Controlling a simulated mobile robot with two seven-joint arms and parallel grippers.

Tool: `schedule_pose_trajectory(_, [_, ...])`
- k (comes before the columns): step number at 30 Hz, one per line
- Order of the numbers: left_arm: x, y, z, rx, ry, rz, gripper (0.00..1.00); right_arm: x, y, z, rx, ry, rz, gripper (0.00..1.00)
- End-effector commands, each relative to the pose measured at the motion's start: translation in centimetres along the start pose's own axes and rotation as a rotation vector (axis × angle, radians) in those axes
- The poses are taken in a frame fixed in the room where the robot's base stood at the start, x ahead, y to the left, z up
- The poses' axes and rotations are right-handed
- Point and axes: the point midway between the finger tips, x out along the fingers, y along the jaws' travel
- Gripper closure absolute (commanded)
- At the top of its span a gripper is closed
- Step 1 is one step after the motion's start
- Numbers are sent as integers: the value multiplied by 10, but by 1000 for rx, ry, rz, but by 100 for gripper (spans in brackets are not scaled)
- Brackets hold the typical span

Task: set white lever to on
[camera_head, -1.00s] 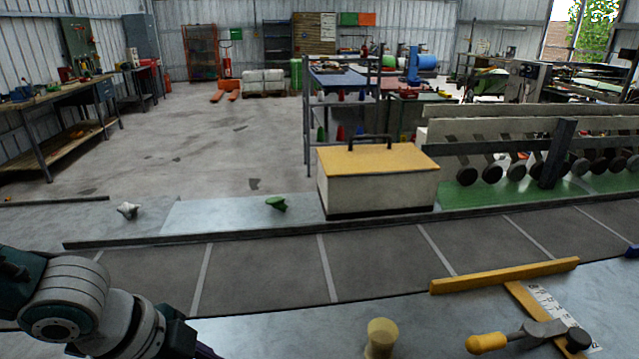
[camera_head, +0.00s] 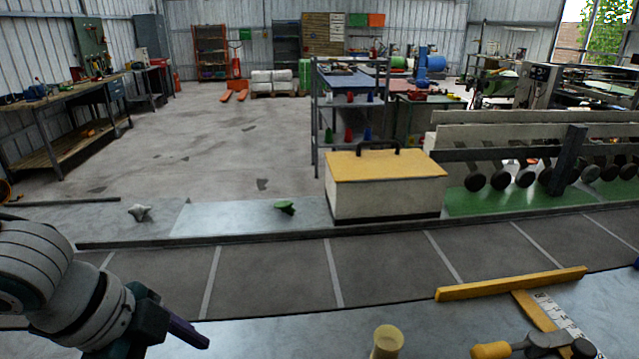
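The white lever (camera_head: 139,212) is a small star-shaped white knob on the left part of the metal ledge behind the conveyor. A green lever (camera_head: 285,207) of similar size sits further right on the same ledge. My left gripper (camera_head: 188,331) is at the lower left, on the near side of the conveyor. It is well short of the white lever and touches neither lever. Only a dark purple finger part shows, so its opening cannot be told. My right gripper is out of view.
The grey conveyor (camera_head: 280,277) with pale cross strips lies between my arm and the ledge. A yellow-lidded box (camera_head: 386,190) stands on the ledge right of the green lever. A yellow T-square (camera_head: 510,284), a hammer (camera_head: 540,343) and a yellow-topped knob (camera_head: 387,340) are at the lower right.

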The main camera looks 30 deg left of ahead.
Motion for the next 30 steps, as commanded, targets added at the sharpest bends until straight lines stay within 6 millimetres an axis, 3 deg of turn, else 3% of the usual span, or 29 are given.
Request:
schedule_pose_trajectory(3, [-22, 0, 1, 3, -3, 1, 38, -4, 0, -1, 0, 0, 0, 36])
schedule_pose_trajectory(9, [-36, 0, 0, 1, -1, 1, 38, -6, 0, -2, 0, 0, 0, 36])
schedule_pose_trajectory(25, [-36, 1, -1, 0, 1, 1, 38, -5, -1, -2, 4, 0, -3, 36])
schedule_pose_trajectory(28, [-31, 12, -11, -1, 14, 14, 38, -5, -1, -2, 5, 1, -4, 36])
schedule_pose_trajectory(30, [-26, 29, -29, -7, 36, 32, 38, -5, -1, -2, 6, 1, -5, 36])
